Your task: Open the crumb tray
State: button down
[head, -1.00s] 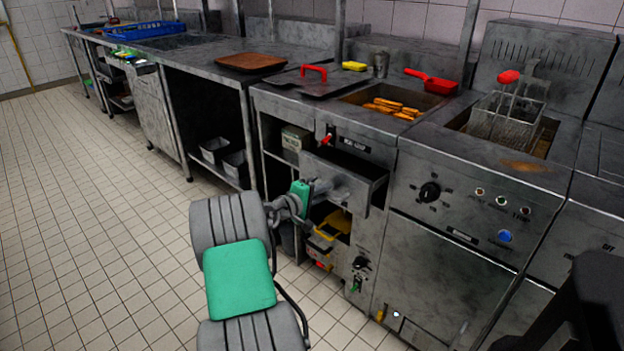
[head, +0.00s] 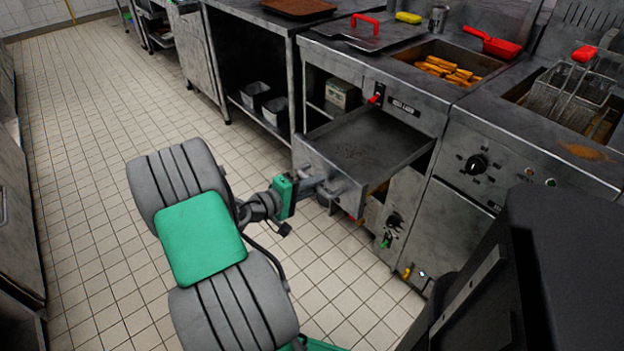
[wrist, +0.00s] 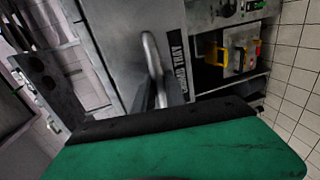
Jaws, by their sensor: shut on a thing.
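The crumb tray (head: 362,143) is a grey metal drawer under the fry station. It stands pulled well out, with its flat inside in view. My gripper (head: 318,184) is at the drawer's front and shut on its bar handle. In the wrist view the curved metal handle (wrist: 152,62) runs down beside the "CRUMB TRAY" label (wrist: 178,62).
A fryer with a basket (head: 572,93) stands to the right. A basin of fried food (head: 447,68) and a lid with a red handle (head: 366,25) are above the drawer. A yellow item (wrist: 215,52) sits on the shelf below. The tiled floor (head: 90,150) to the left is clear.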

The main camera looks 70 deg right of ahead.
jog(key=c, duration=1.4)
grip_release()
jog(key=p+v, duration=0.1)
jog(key=v, duration=0.6)
jog(key=shift+w+a, duration=0.25)
jog(key=shift+a, duration=0.05)
jog(key=shift+r, duration=0.15)
